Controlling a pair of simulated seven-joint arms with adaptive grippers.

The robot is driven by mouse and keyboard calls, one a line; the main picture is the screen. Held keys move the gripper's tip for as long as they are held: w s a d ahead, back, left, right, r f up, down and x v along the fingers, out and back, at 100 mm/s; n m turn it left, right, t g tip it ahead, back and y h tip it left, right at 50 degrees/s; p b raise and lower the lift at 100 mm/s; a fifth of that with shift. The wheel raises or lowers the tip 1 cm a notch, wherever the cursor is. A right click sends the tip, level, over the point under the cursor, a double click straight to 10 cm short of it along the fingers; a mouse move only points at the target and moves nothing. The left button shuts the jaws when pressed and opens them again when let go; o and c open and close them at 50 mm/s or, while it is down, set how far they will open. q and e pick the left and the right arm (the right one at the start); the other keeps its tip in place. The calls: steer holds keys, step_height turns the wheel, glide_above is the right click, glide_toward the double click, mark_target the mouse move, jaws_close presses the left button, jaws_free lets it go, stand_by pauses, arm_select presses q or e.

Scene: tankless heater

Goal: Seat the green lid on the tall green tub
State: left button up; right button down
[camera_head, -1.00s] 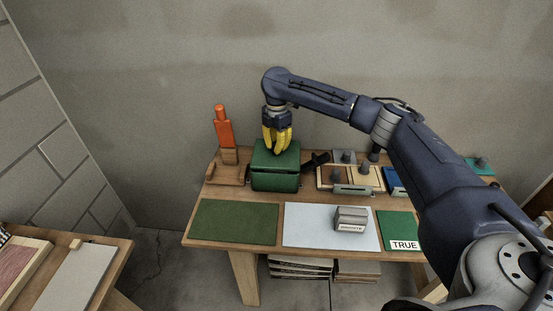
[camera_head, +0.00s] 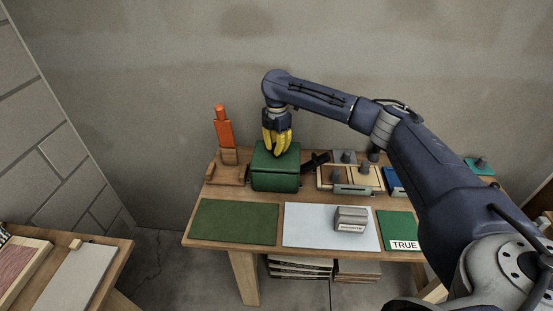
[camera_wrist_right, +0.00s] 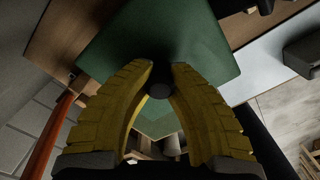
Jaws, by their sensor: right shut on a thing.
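The tall green tub (camera_head: 275,183) stands at the back of the wooden table in the head view. The green lid (camera_head: 262,160) lies over its top, with no clear gap visible between them from this angle. My right gripper (camera_head: 277,152) comes down from above with yellow fingers shut on the lid's dark knob. In the right wrist view the fingertips (camera_wrist_right: 161,70) close around the knob (camera_wrist_right: 160,90), and the lid (camera_wrist_right: 205,55) spreads out below. The fingers hide part of the lid, so I cannot tell whether its rim is fully down. My left gripper is not in view.
An orange-handled tool (camera_head: 223,132) stands in a wooden holder left of the tub. A black object (camera_head: 315,162) and a board with knobbed pieces (camera_head: 350,178) are close on the right. A green mat (camera_head: 235,222) lies bare in front.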

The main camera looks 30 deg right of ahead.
steer(key=shift+f, duration=0.4)
stand_by(0.3)
steer(key=c, duration=1.3)
jaws_free()
step_height(320, 180, up, 12)
